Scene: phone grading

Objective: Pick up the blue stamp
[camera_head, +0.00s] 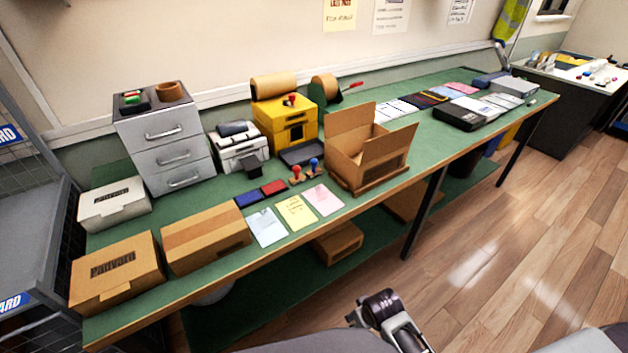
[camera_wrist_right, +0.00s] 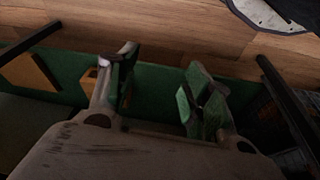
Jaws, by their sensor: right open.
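The blue stamp (camera_head: 314,164) stands upright on the green table, at the right end of a small wooden holder beside the open cardboard box. A red-handled stamp (camera_head: 296,172) stands just left of it. My right gripper (camera_wrist_right: 160,92) is open and empty in the right wrist view, with floor and the green lower shelf behind its fingers. In the head view my right arm shows at the bottom, in front of the table and well away from the stamp. The right wrist view does not show the stamp. My left gripper is out of view.
The open cardboard box (camera_head: 358,157) stands close to the right of the stamps. Blue and red ink pads (camera_head: 260,193) and paper sheets (camera_head: 295,212) lie in front of them. A dark tray (camera_head: 302,153) and yellow box (camera_head: 284,122) stand behind. Closed cartons (camera_head: 205,238) fill the left front.

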